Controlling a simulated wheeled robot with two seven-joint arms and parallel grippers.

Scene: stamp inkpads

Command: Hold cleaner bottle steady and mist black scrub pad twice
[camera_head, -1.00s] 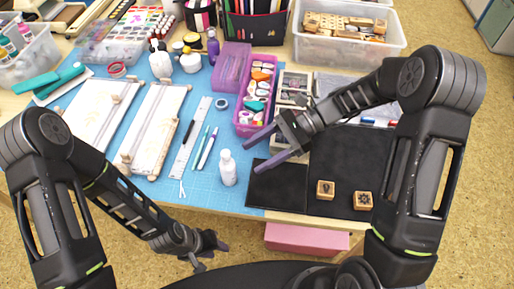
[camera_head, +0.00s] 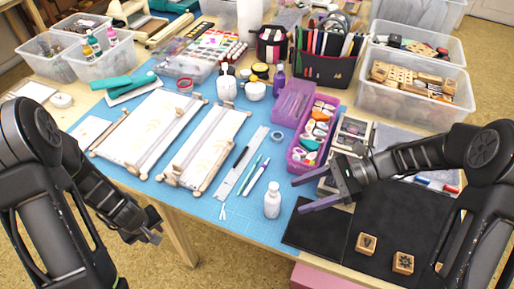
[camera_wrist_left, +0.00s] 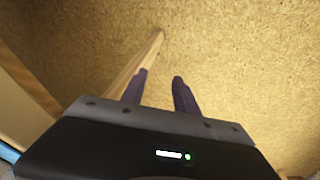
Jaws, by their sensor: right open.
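A small white bottle (camera_head: 272,200) stands upright near the front edge of the blue mat. The black scrub pad (camera_head: 318,226) lies flat to the right of it, at the table's front edge. My right gripper (camera_head: 298,195) is open and empty, its fingers pointing left toward the bottle and apart from it in the picture. My left gripper (camera_head: 150,236) hangs low in front of the table, left of the bottle. In the left wrist view the left gripper (camera_wrist_left: 160,77) has its fingers parted with nothing between them, over the tan floor.
Two wooden stamps (camera_head: 385,252) sit on a dark mat (camera_head: 415,222) at right. Pens and a ruler (camera_head: 240,163) lie left of the bottle. A purple box (camera_head: 297,150) of small items stands behind my right gripper. White boards (camera_head: 150,128) lie farther left.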

